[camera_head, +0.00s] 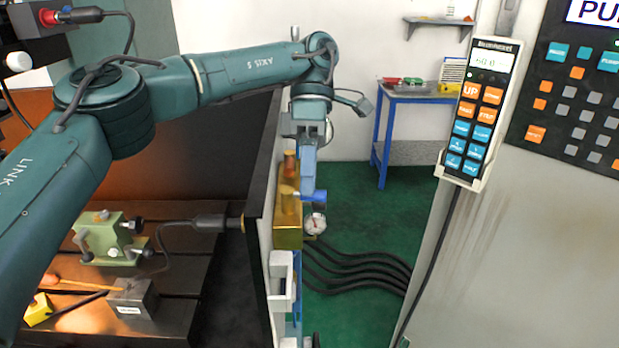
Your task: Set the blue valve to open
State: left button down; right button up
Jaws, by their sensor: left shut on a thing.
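The blue valve (316,196) sits on the upper right side of a brass-coloured block (287,238), mounted on the edge of a dark upright panel. My left arm reaches in from the left, and its gripper (308,188) points down at the valve. The gripper is shut on the blue valve; its fingers hide part of the handle, so I cannot tell the valve's exact setting. An orange-brown knob (290,164) stands on top of the block, close beside the gripper. A round gauge (315,224) sits just below the valve. My right gripper is not in view.
The dark panel (262,190) stands directly left of the block. Black hoses (360,268) run right over the green floor. A pendant (478,112) hangs on the grey cabinet at right. A green fixture (105,238) stands on the machine bed at left. A blue-legged table (415,97) is behind.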

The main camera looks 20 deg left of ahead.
pick_arm(q)
jog(key=shift+w+a+r+n+h, duration=0.15)
jog(key=shift+n+h, duration=0.15)
jog(key=shift+n, duration=0.2)
dwell(0.3)
jog(key=c, duration=1.6)
grip_release()
